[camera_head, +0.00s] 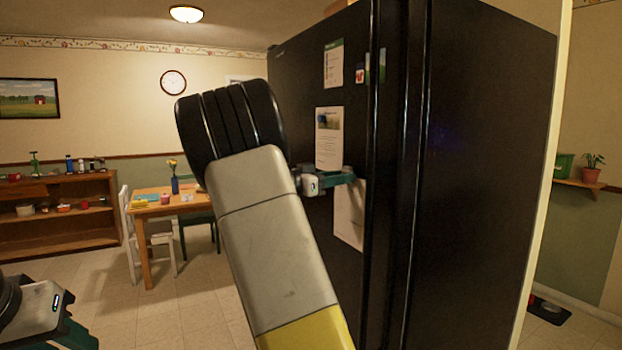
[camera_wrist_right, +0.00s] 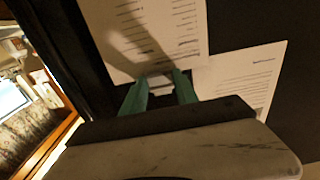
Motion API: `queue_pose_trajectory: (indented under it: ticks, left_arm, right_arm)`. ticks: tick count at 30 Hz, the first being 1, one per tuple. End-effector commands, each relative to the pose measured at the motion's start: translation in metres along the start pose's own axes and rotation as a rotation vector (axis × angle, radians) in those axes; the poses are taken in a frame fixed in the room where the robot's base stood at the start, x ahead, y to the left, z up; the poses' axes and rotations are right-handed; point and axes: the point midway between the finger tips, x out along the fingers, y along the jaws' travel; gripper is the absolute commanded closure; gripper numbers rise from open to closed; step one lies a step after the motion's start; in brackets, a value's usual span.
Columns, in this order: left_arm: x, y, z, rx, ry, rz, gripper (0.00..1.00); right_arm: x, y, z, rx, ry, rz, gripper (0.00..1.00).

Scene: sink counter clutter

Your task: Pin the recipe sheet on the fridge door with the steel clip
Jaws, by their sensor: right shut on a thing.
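The black fridge (camera_head: 470,150) carries several paper sheets. One white sheet with a picture and text (camera_head: 329,135) hangs just above my right gripper (camera_head: 335,180). Another white sheet (camera_head: 350,222) hangs lower, partly behind the gripper; I cannot tell surely which is the recipe. My left gripper (camera_head: 72,335) is cut off at the lower left.
A sheet with a green header (camera_head: 334,64) and small magnets are higher on the door. Vertical handles (camera_head: 385,150) run right of the sheets. A wooden table (camera_head: 160,200), white chair (camera_head: 150,240) and shelf (camera_head: 60,215) stand back left. Floor between is clear.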

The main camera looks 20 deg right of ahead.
Motion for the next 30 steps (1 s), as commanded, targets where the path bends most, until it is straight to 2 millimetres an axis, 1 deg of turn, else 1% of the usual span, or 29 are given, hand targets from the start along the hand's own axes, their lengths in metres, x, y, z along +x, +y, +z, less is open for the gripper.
queue_pose_trajectory:
  ticks: [30]
  left_arm:
    - [0.0000,0.0000,0.0000,0.000,0.000,0.000,0.64]
  right_arm:
    - [0.0094,0.0000,0.0003,0.000,-0.001,0.000,1.00]
